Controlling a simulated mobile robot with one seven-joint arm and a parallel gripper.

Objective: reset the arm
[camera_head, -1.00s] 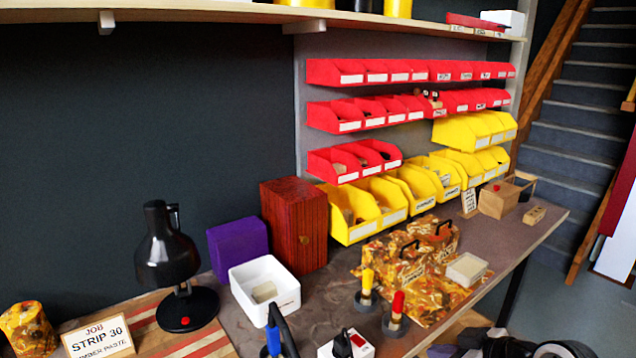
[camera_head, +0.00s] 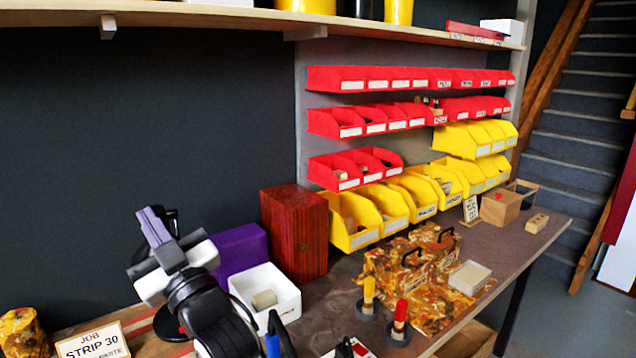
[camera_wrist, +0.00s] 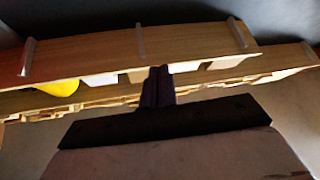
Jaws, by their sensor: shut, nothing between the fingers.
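My gripper (camera_head: 150,222) is in the head view at the lower left, above the bench and in front of the black lamp. Its fingers are dark purple-grey, together and empty, and point up toward the back wall. My white and black wrist and forearm come up from the bottom edge below it. In the wrist view the closed fingers (camera_wrist: 158,84) show at the centre, with nothing between them. The lamp is mostly hidden behind my arm.
A wooden shelf (camera_head: 230,18) runs overhead along the wall; wooden shelf boards (camera_wrist: 110,55) also fill the wrist view. A purple block (camera_head: 240,248), a white tray (camera_head: 285,300) and a red wooden box (camera_head: 295,235) stand close right of my arm. Yellow bins (camera_head: 355,240) are farther right.

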